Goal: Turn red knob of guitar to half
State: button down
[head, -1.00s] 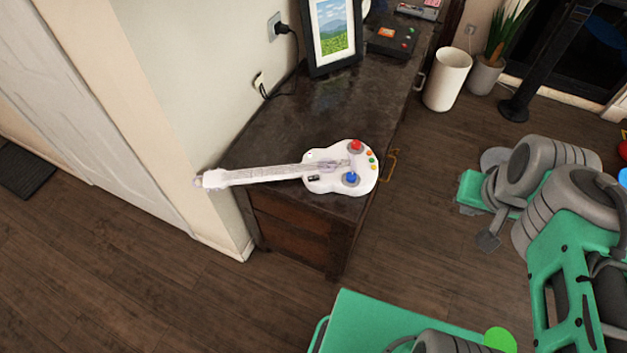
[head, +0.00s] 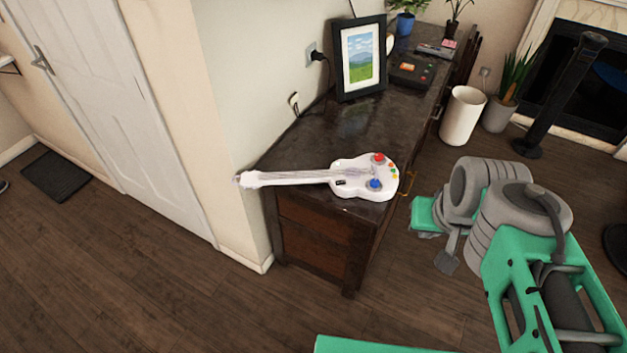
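A white toy guitar (head: 345,184) lies flat on the dark cabinet top, its neck pointing left and reaching past the near left edge. The red knob (head: 379,157) stands on the far side of its body; a blue knob (head: 375,183) is on the near side. The red knob's turn setting is too small to read. My green and grey arm is at the right, apart from the guitar, with floor between them. A grey piece (head: 447,257) at its far end may be part of my gripper; no clear pair of fingers shows.
The dark cabinet (head: 300,160) runs along the wall with a picture frame (head: 361,58) and a dark box (head: 412,75) on top. Brass handles stick out on its right side. A white bin (head: 462,115) and potted plant (head: 500,105) stand beyond. Floor in front is open.

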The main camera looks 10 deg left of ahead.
aim_at(379, 157)
jog(key=u, duration=0.45)
jog(key=i, duration=1)
jog(key=z, duration=0.6)
jog(key=k, duration=0.5)
jog(key=u, duration=2.05)
jog(key=k, duration=0.7)
jog(key=z, duration=0.8)
jog(key=i, duration=0.8)
